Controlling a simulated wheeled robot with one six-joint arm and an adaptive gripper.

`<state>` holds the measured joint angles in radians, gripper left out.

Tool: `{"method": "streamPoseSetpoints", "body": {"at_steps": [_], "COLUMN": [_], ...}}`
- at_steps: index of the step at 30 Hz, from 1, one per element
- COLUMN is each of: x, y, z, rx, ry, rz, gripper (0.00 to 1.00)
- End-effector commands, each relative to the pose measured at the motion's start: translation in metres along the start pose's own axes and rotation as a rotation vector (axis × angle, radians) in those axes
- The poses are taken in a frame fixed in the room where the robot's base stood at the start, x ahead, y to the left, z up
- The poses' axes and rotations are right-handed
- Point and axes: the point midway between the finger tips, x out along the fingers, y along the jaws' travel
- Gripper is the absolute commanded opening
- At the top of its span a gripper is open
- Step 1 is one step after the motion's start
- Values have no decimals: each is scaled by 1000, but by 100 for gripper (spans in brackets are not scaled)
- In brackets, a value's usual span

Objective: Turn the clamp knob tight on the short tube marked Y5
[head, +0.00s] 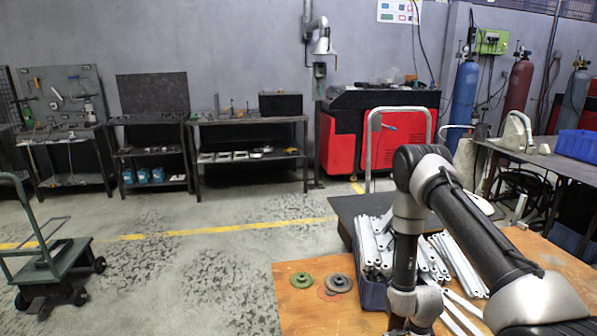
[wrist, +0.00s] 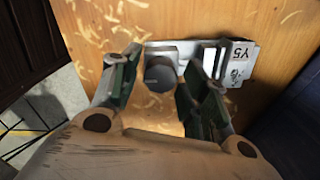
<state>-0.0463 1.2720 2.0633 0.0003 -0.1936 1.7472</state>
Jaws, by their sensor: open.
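My gripper (wrist: 163,84) is open, with one finger to the left of the knob and one to the right. A gap shows between the knob and each finger. The right finger hides part of the metal piece. In the head view my arm reaches down at the right, and the gripper itself is not clearly visible.
The wooden bench top (head: 300,315) has shavings on it. Two discs, one greenish (head: 301,280) and one grey over red (head: 338,283), lie at its left. A dark blue bin (head: 372,294) and several pale metal strips (head: 458,265) are close to my arm.

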Motion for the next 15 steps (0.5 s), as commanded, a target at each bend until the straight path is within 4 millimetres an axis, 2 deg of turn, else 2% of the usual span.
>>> {"method": "streamPoseSetpoints", "body": {"at_steps": [5,15], "x": [-7,-50], "y": [-1,-1], "z": [0,0], "rx": [-1,-1], "ry": [0,0], "rz": [-1,-2], "gripper": [45,45]}}
